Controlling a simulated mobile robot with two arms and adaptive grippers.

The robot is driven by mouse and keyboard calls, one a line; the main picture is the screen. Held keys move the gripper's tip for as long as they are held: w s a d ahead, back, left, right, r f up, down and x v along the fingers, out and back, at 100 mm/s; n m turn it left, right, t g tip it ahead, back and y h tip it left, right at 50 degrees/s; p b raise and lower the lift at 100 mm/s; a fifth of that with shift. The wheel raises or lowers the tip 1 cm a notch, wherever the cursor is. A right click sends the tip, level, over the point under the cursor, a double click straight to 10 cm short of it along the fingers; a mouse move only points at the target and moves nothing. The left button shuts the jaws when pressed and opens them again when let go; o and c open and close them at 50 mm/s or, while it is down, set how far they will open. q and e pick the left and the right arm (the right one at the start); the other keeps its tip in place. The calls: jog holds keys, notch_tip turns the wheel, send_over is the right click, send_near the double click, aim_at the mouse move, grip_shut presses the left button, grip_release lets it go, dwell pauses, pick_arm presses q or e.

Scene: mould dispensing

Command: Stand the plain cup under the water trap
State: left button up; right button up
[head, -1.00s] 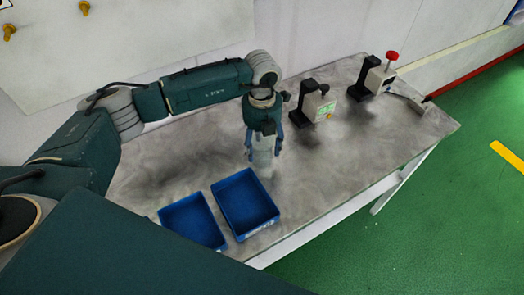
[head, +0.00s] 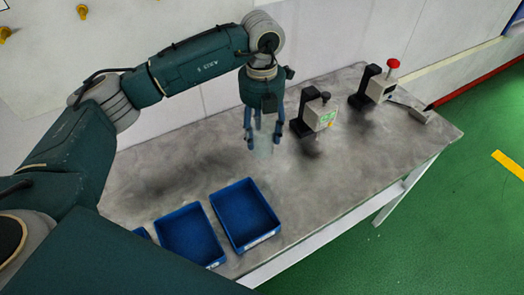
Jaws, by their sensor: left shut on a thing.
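My left gripper (head: 264,141) is above the grey table, pointing down, shut on a clear, faint cup (head: 263,160). The cup looks upright between the fingers, and its edges are hard to see. To its right stand two small devices on black posts: one with a pale box, green panel and dark knob (head: 321,116), and one farther back with a red knob (head: 381,85). I cannot tell for certain which is the water trap. The cup is to the left of both and apart from them. My right gripper is not in view.
Two blue trays (head: 276,222) and (head: 218,254) stand at the table's front, with a bit of another blue one at their left. The grey table (head: 350,165) is clear in front of the devices. A wall (head: 330,35) runs behind, and green floor lies right.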

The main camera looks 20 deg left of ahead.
pick_arm(q)
notch_tip(320, 180, up, 10)
jog(key=b, duration=0.2)
jog(key=s+f+n, duration=0.3)
jog(key=s+n, duration=0.2)
jog(key=n, duration=0.6)
jog(key=s+f+n, duration=0.3)
jog(key=s+n, duration=0.3)
jog(key=n, duration=0.6)
jog(key=s+d+f+n, duration=0.1)
jog(key=s+f+n, duration=0.2)
jog(key=n, duration=0.8)
jog(key=shift+s+n, duration=0.3)
jog(key=shift+s, duration=0.95)
jog(key=shift+s+d, duration=0.1)
jog(key=shift+d, duration=0.1)
